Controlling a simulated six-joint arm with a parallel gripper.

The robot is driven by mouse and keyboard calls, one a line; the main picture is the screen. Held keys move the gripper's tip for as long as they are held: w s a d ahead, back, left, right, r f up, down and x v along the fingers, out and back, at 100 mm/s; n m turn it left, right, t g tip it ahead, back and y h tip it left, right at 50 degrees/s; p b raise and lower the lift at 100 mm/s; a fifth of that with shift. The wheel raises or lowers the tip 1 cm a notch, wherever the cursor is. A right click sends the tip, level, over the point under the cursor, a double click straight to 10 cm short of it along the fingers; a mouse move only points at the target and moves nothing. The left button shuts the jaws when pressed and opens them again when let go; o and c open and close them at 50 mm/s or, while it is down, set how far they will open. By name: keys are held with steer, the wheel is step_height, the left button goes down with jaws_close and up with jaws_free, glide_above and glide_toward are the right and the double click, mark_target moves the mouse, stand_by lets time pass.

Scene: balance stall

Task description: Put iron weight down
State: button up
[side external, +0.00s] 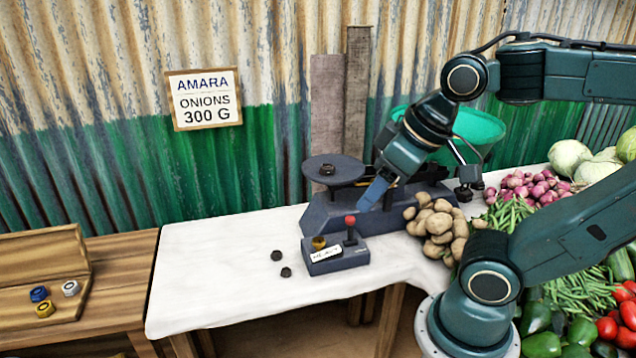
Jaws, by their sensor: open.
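Small dark weights show in the side external view. One iron weight (327,168) sits on the flat dark pan (345,176) at the left of the balance (330,213). A second dark weight (276,255) and a third (286,272) lie apart on the white cloth, left of the control box. My gripper (368,203) is open and points down and left in front of the balance, to the right of the flat pan. I see nothing held in it. The green pan (478,128) of the balance is partly hidden behind my arm.
A control box (335,257) with a red-knobbed lever stands below my gripper. Potatoes (437,228) and other vegetables crowd the right. A wooden tray (75,312) with coloured nuts is at left. The white cloth (215,265) at left is clear. A sign (204,99) reads "AMARA ONIONS 300 G".

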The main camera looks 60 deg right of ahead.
steer(key=shift+s, duration=0.4)
steer(key=shift+o, duration=0.4)
steer(key=shift+w, duration=0.1)
steer(key=n+g+y, duration=0.2)
steer(key=n+y, duration=0.1)
steer(key=n, duration=0.6)
glide_above(277, 255)
steer(key=s+d, duration=0.1)
steer(key=d, duration=0.2)
steer(key=shift+s+a+f, duration=0.1)
steer(key=shift+a+f, duration=0.05)
steer(key=shift+f, duration=17)
